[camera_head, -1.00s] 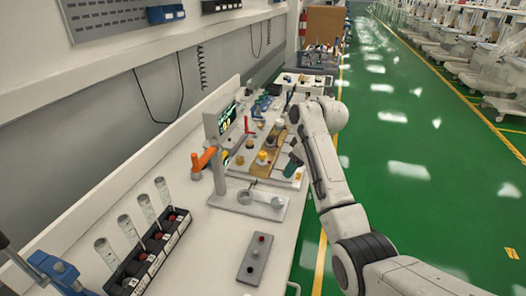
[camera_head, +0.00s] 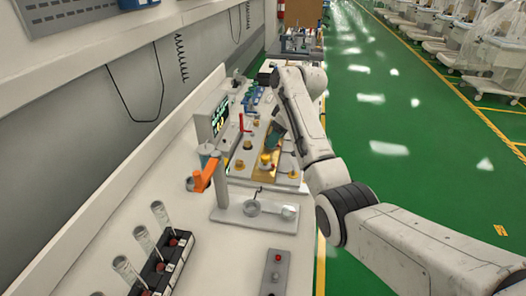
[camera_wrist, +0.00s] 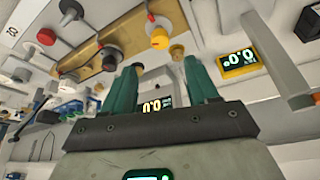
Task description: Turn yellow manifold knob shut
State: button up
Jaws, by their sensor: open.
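The yellow manifold knob (camera_wrist: 160,38) sits on a brass bar with other knobs, at the top middle of the wrist view. It has a small red mark on its upper side there. The brass manifold (camera_wrist: 125,38) runs diagonally across that view; in the head view it lies on the bench (camera_head: 268,172), with a yellow knob (camera_head: 265,158) on it. My gripper (camera_wrist: 163,66) has two teal fingers spread apart with nothing between them. The yellow knob appears just beyond the fingertips, apart from them. In the head view my gripper (camera_head: 279,131) is over the manifold's far part.
A stand with an orange-handled valve (camera_head: 205,177) and a grey post rises nearer on the bench. A rack of tubes (camera_head: 165,260) and a grey button box (camera_head: 275,272) are closer. A lit display (camera_wrist: 236,60) shows in the wrist view. Green floor lies right.

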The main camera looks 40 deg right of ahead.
aim_at(265, 156)
jog(key=x, duration=1)
jog(key=shift+c, duration=0.4)
jog(key=c, duration=1)
jog(key=shift+o, duration=0.2)
jog(key=shift+a+p, duration=0.1)
jog(key=shift+p, duration=0.3)
